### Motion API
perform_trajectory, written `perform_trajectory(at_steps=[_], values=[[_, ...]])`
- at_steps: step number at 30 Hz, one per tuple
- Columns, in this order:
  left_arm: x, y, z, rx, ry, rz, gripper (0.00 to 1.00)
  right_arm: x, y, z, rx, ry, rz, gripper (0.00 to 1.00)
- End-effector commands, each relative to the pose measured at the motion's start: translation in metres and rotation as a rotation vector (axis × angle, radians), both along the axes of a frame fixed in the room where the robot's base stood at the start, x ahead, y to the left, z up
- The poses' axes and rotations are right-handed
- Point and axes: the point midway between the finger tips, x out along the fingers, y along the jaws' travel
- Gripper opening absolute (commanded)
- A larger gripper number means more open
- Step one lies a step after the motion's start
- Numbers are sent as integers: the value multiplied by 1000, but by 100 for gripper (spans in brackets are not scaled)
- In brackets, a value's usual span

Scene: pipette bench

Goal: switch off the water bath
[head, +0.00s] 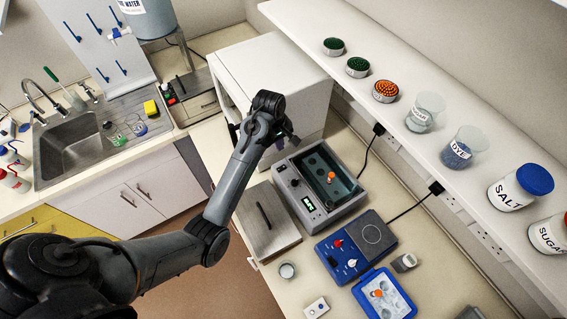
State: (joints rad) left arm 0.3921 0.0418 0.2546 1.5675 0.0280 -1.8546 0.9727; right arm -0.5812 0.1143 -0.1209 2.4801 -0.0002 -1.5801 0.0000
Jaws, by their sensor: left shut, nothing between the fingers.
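The water bath (345,206) is a grey box on the bench in the head view, with its open basin facing up. Its front panel has a small green lit display (309,203) and a small dark knob (295,182). An orange-topped item (331,176) shows in the basin. My left arm comes in from the lower left, and its left gripper (289,136) is shut and empty, above and behind the bath's left end in the picture. It appears apart from the bath. The fingertips are small and dark here. My right gripper is not in view.
A metal lid (268,222) with a black handle lies left of the bath. A blue hotplate (352,247) with red and white knobs sits in front, near a blue ice tray (366,296). A white cabinet (280,68) stands behind; a shelf (405,90) with jars runs along the right.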

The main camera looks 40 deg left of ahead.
Motion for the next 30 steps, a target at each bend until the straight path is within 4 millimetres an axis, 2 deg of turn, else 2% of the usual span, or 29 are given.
perform_trajectory(at_steps=[10,14,20,30], values=[[0,0,-1,0,1,-1,0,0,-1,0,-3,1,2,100],[1,0,-8,0,2,0,0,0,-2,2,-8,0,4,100],[3,-2,-34,0,5,-1,0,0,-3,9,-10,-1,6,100],[10,-4,-97,0,4,-1,0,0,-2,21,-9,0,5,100]])
